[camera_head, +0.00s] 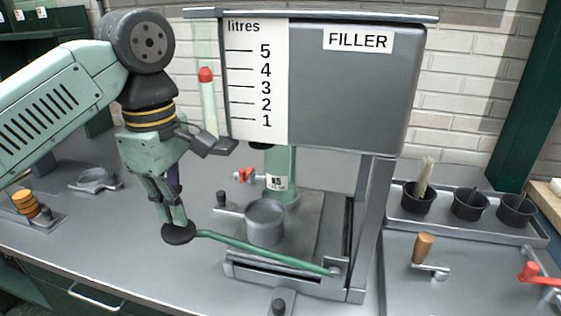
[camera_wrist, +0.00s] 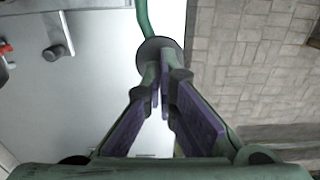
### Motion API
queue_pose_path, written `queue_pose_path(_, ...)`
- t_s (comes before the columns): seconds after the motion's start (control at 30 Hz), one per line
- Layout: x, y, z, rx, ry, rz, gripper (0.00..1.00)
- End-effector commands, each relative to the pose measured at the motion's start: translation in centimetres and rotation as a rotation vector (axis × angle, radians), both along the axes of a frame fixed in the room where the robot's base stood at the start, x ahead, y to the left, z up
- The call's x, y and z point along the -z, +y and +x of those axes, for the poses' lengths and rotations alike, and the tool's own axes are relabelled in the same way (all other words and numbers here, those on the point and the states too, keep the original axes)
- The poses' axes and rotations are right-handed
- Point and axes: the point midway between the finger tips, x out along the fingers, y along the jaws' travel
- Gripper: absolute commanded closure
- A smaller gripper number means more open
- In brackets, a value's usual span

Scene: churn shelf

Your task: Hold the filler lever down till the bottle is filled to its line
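The filler (camera_head: 345,95) is a grey tank with a litre scale and a FILLER sign. A sight tube at its left holds a red float (camera_head: 206,75) near the 4 mark. The green filler lever (camera_head: 265,253) slopes from its pivot at lower right to a round dark knob (camera_head: 178,234). My gripper (camera_head: 173,218) points down with its fingertips at the knob; the knob is also just beyond the fingertips in the wrist view (camera_wrist: 160,46). The fingers look drawn together. A green cylinder with a small label (camera_head: 281,165), perhaps the bottle, stands below the tank; its line and level are unreadable.
A grey round cup (camera_head: 265,222) stands on the filler's base. A tray with several dark pots (camera_head: 470,205) is at right, with a wooden-handled crank (camera_head: 424,248) in front.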

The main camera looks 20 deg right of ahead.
Motion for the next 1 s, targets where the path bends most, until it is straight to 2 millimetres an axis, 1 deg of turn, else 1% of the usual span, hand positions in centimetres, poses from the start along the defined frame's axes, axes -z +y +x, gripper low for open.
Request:
queue_pose_path(0.4, 1.7, 0.0, 0.0, 0.0, 0.001, -0.001, 1.0)
queue_pose_path(0.47, 1.6, 0.0, 0.0, 0.0, 0.0, 0.0, 1.0)
queue_pose_path(0.57, 1.8, 0.0, 0.0, 0.0, 0.001, -0.001, 1.0)
queue_pose_path(0.8, 3.1, 0.0, 0.0, 0.001, 0.001, 0.0, 1.0)
queue_pose_path(1.0, 3.1, 0.0, 0.0, 0.0, 0.0, 0.0, 1.0)
